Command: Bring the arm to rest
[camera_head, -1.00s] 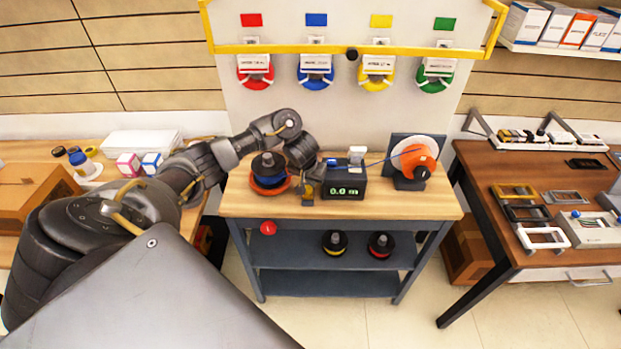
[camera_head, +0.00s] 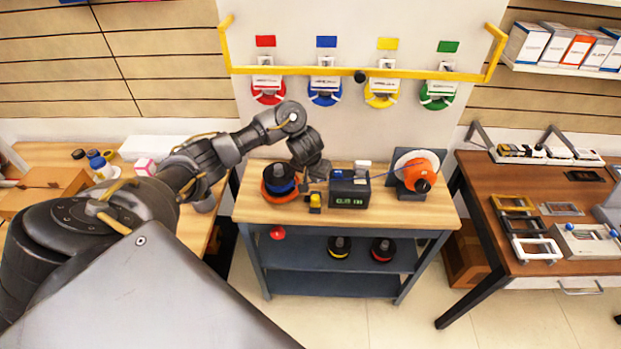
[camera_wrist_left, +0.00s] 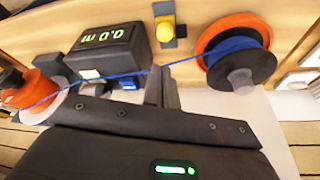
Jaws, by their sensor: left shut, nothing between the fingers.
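My left arm reaches in from the left over the small wood-topped bench (camera_head: 350,215) in the head view. Its left gripper (camera_head: 319,174) hangs above the bench, between the spool stand and the black meter. In the left wrist view its fingers (camera_wrist_left: 162,84) are together with nothing held. They overlap the blue cable in the picture; contact cannot be judged. The orange-and-blue spool (camera_head: 279,182) is left of the gripper, and the black display box (camera_head: 349,189) is right of it. A yellow button (camera_head: 315,201) sits in front. My right gripper is not in view.
An orange reel (camera_head: 418,174) stands at the bench's right, with blue cable running from it. Two spools (camera_head: 340,247) are on the shelf below. A yellow rail (camera_head: 360,73) crosses the wall behind. Side tables (camera_head: 560,200) flank the bench, with floor gaps between.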

